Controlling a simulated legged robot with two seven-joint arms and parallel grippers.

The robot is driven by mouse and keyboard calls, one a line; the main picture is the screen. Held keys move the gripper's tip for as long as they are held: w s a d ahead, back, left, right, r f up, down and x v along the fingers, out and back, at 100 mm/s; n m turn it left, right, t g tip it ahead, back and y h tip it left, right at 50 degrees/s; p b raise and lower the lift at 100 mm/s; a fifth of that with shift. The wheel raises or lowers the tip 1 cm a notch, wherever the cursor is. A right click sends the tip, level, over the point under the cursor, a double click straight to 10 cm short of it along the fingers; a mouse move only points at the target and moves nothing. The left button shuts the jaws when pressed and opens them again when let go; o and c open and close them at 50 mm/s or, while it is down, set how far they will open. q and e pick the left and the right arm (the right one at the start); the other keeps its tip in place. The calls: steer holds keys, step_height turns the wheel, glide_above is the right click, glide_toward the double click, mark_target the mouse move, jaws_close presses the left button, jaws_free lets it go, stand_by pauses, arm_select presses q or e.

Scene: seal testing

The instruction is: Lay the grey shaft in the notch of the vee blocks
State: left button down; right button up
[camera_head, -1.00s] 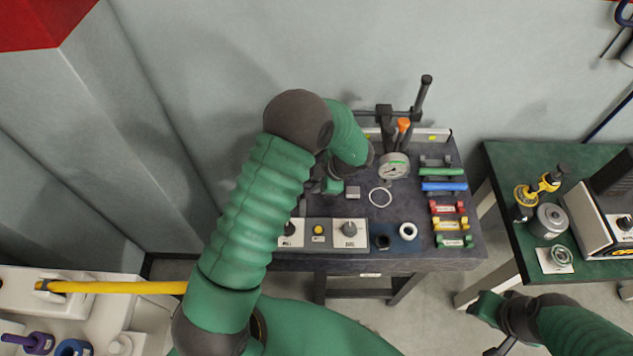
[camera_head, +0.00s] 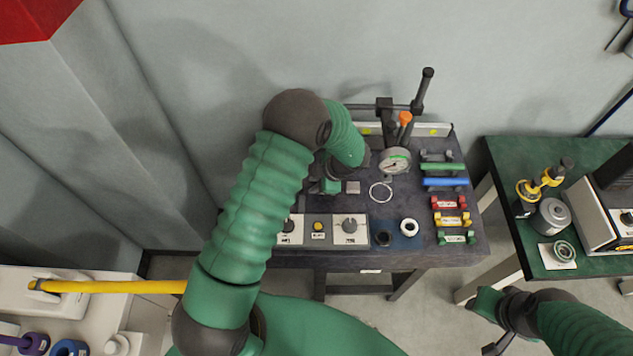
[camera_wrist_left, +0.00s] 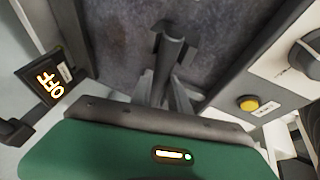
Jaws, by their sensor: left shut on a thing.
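My left gripper (camera_head: 326,186) is low over the left part of the dark bench, behind the control panel and mostly hidden by my own arm. In the left wrist view it is shut on a narrow grey piece (camera_wrist_left: 170,58), which looks like the grey shaft; its full length is not clear. Dark grey supports (camera_head: 437,156) stand at the bench's back right, with no clear shaft on them. Red (camera_head: 450,203), yellow (camera_head: 452,219) and green (camera_head: 456,238) labelled blocks stand in front. I cannot tell which are the vee blocks. My right gripper (camera_head: 492,346) is at the lower right, away from the bench, fingers unclear.
A green bar (camera_head: 442,167) and a blue bar (camera_head: 445,182) lie near the grey supports. A dial gauge (camera_head: 395,160), a thin ring (camera_head: 380,192) and a small grey block (camera_head: 353,187) are mid-bench. The control panel (camera_head: 318,229) lines the front. A green-topped table stands right.

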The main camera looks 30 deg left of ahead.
arm_select(q)
steer(key=shift+a, duration=0.2)
steer(key=c, duration=1.2)
jaws_free()
steer(key=shift+a+f, duration=0.15)
steer(key=shift+a, duration=0.05)
steer(key=shift+o, duration=0.2)
steer(key=shift+d, duration=0.2)
arm_select(e)
steer(key=shift+a, duration=0.25)
arm_select(q)
steer(key=shift+d, duration=0.1)
arm_select(e)
steer(key=shift+d, duration=0.1)
arm_select(q)
steer(key=shift+d+r, duration=0.15)
steer(key=shift+r, duration=0.05)
steer(key=v, duration=1.6)
steer(key=shift+r+b, duration=0.15)
steer(key=shift+b, duration=0.25)
arm_select(e)
steer(key=shift+f, duration=0.35)
